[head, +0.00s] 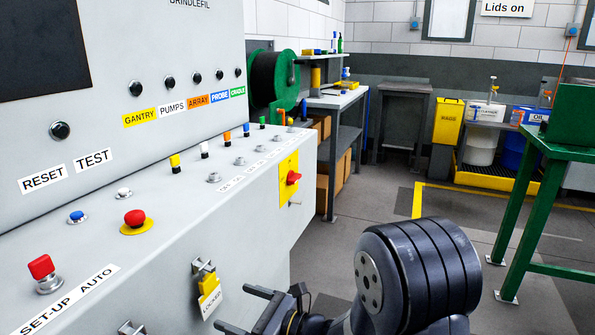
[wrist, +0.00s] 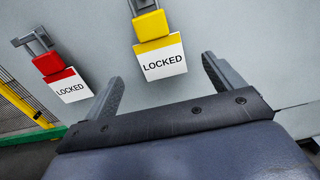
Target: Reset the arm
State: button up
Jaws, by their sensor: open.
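My gripper (head: 233,308) is open and empty at the bottom of the head view, in front of the grey cabinet (head: 245,235). In the wrist view my gripper (wrist: 163,70) has its two fingers wide apart, facing the cabinet front. A yellow padlock (wrist: 151,26) with a white LOCKED tag (wrist: 163,65) hangs beyond the fingers, roughly between them in the picture. The fingers are not closed on it. The yellow padlock (head: 208,284) also shows in the head view, just above my gripper. My arm reaches in from the bottom right, bent at a dark, thick joint.
A red padlock (wrist: 48,62) with a LOCKED tag hangs at the left. The sloping console has a red-capped switch (head: 41,268), a blue button (head: 76,217) and a red mushroom button (head: 134,217). A green table (head: 540,269) stands right; open floor lies between.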

aim_at(211, 297)
jog(key=x, duration=0.5)
jog(key=shift+a, duration=0.25)
jog(key=shift+s+d+r+p, duration=0.15)
jog(key=shift+d+r+p, duration=0.3)
jog(key=shift+d+p, duration=0.15)
jog(key=shift+s+d+r+p, duration=0.2)
jog(key=shift+d+r+p, duration=0.25)
jog(key=shift+d, duration=0.1)
jog(key=v, duration=0.8)
jog(key=w+d+f+m+t+h+b, duration=0.1)
jog(key=w+d+f+m+t+h, duration=0.2)
jog(key=d, duration=0.4)
jog(key=w+d+f+m+t+h+b, duration=0.2)
jog(key=w+d+f+m+t+h, duration=0.1)
jog(key=d, duration=0.4)
jog(key=w+d+f+m+t+h+b, duration=0.2)
jog(key=w+d+f+m+t+h, duration=0.1)
jog(key=d, duration=0.4)
jog(key=shift+f+m+t+h, duration=0.4)
jog(key=shift+f+t+h, duration=0.2)
jog(key=shift+f+h, duration=0.1)
jog(key=shift+w+a, duration=0.1)
